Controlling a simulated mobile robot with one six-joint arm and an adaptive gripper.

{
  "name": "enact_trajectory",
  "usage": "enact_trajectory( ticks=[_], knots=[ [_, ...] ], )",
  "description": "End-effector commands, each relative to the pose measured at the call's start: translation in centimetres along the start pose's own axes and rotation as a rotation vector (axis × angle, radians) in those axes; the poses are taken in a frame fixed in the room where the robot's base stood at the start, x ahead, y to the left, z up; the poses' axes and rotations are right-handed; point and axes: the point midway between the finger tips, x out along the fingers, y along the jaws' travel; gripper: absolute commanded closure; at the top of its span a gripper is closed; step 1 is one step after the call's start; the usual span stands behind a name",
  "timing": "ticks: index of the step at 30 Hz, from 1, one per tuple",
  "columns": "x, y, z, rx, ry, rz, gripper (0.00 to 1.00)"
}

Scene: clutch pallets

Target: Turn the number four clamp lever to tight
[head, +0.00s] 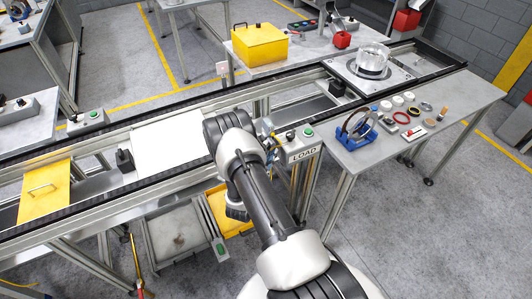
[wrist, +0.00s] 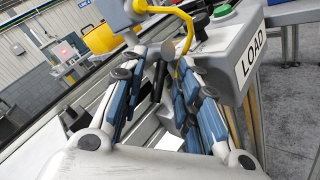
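I cannot make out a clamp lever with a number four in either view. My gripper (wrist: 152,65) shows in the wrist view with its two blue-padded fingers apart. A dark upright piece (wrist: 160,78) shows between them; I cannot tell what it is or whether the fingers touch it. In the head view my arm hides the gripper, close to the LOAD box (head: 304,144). The LOAD box also shows right of the fingers in the wrist view (wrist: 252,55). A metal pallet plate (head: 345,68) carries a clear cylindrical part at the upper right of the conveyor.
The black-edged conveyor (head: 60,146) runs across the head view, with a white plate (head: 170,136) and a yellow handled plate (head: 44,190). A grey bench (head: 350,160) at right holds a blue stand and small rings.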

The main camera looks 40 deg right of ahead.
Motion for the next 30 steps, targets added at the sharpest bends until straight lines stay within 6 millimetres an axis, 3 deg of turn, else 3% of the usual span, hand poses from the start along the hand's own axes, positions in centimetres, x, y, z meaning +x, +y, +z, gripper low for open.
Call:
enact_trajectory(
  ticks=[4, 18, 30],
  knots=[
    [-0.02, 0.02, 0.0, 0.0, 0.0, 0.0, 0.7],
    [-0.05, 0.0, -0.01, 0.0, 0.0, 0.0, 1.0],
    [0.05, 0.05, 0.05, 0.002, -0.002, 0.0, 1.0]
  ],
)
